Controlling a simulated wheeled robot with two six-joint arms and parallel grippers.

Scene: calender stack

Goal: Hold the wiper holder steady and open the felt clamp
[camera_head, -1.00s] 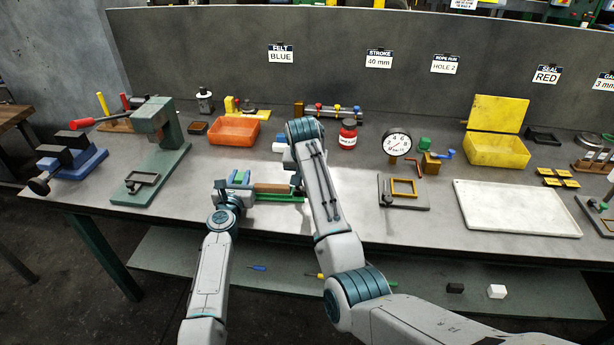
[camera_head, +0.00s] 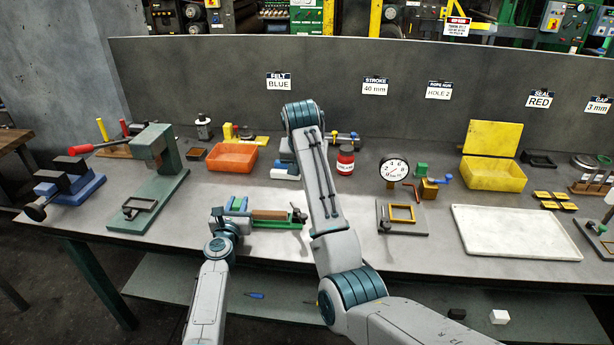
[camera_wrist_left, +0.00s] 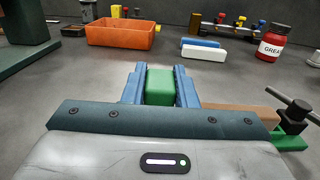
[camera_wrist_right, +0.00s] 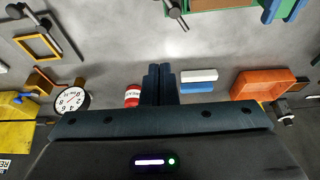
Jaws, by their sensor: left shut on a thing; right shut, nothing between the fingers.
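The wiper holder (camera_head: 275,224) lies near the front of the bench, a green base with a brown block on it. The felt clamp (camera_head: 298,216), a black handle on a post, stands at its right end; it also shows in the left wrist view (camera_wrist_left: 292,118). My left gripper (camera_head: 238,204) is shut on the holder's green block (camera_wrist_left: 159,86), with a blue finger on each side. My right gripper (camera_wrist_right: 160,78) is shut and empty, apart from the clamp handle (camera_wrist_right: 177,12), which is ahead of it. In the head view my right arm hides its fingertips.
Behind the holder are an orange bin (camera_head: 232,158), white and blue blocks (camera_wrist_left: 204,50) and a red grease jar (camera_head: 345,160). A dial gauge (camera_head: 394,171) and a small fixture (camera_head: 403,222) stand to the right. Bare bench lies between holder and bin.

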